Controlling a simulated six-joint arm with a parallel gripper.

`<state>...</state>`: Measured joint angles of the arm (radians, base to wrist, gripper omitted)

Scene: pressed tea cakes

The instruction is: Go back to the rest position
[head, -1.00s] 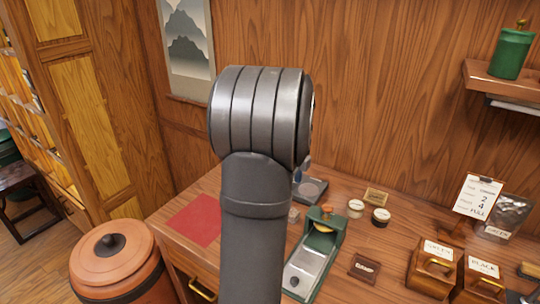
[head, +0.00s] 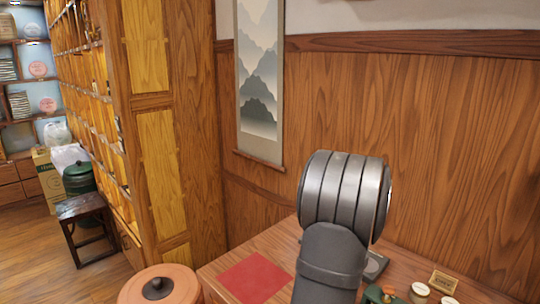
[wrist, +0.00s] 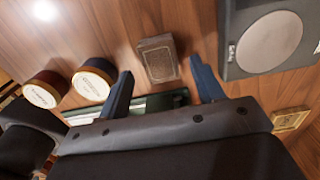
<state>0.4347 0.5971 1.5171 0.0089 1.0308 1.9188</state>
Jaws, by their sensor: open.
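My gripper (wrist: 162,88) shows in the wrist view, its two blue fingers spread wide with nothing held between them. A small greyish-brown block (wrist: 158,60) lies on the wooden counter beyond the gap between the fingertips; its exact height distance cannot be told. In the head view my own grey arm stands over the counter (head: 225,264), and my gripper is hidden behind it.
A dark scale (wrist: 236,65) with a round plate lies right of the fingers. Two round tins (wrist: 93,82) (wrist: 45,88) stand left. A red mat (head: 255,277) lies on the counter, and a lidded terracotta bin (head: 175,290) stands by it.

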